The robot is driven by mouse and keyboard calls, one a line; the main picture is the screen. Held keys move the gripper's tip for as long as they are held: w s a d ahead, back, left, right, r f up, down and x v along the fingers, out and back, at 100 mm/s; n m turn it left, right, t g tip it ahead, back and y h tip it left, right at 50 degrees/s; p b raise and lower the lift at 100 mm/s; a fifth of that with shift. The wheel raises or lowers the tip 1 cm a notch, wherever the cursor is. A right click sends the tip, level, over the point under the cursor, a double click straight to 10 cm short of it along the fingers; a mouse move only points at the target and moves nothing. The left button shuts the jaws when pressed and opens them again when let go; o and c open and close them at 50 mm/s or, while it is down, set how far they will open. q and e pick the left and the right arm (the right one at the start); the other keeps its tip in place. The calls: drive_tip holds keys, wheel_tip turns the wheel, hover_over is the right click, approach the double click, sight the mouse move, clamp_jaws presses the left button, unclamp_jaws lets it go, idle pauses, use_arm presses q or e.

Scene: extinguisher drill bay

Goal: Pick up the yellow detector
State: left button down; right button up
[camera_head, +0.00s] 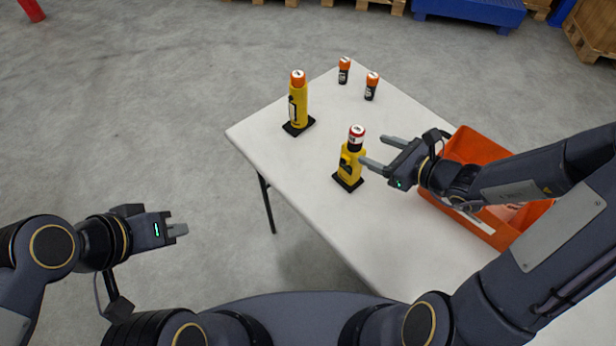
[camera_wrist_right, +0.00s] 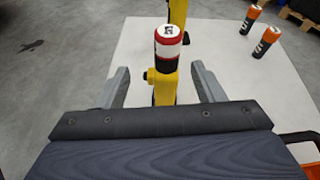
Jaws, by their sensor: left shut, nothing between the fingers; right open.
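A yellow detector (camera_head: 350,166) stands upright on a black base on the white table (camera_head: 310,170), with a red-and-white battery (camera_head: 357,135) in its top. My right gripper (camera_head: 379,151) is open beside its upper body. In the right wrist view the yellow detector (camera_wrist_right: 165,88) shows between the line of the two fingers (camera_wrist_right: 160,76); I cannot tell whether they touch it. A second yellow device (camera_head: 298,108) with an orange top stands on a black base further back left. My left gripper (camera_head: 178,230) is shut and empty, off the table's left side.
Two orange-and-black batteries, one (camera_head: 344,70) behind the other (camera_head: 371,86), stand near the table's far corner. An orange crate (camera_head: 470,145) sits on the right, partly behind my right arm.

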sight(360, 147)
drive_tip(key=shift+w+a+f+m+h, duration=0.15)
drive_tip(key=shift+w+f+m, duration=0.2)
drive_tip(key=shift+f, duration=0.2)
drive_tip(key=shift+w+a+f+m+h, duration=0.2)
drive_tip(key=shift+f+m, duration=0.15)
drive_tip(key=shift+f, duration=0.2)
drive_tip(key=p+x, duration=0.1)
drive_tip(key=x, duration=0.6)
drive_tip(key=shift+w+d+f, duration=0.15)
drive_tip(key=shift+w, duration=0.05)
clamp_jaws()
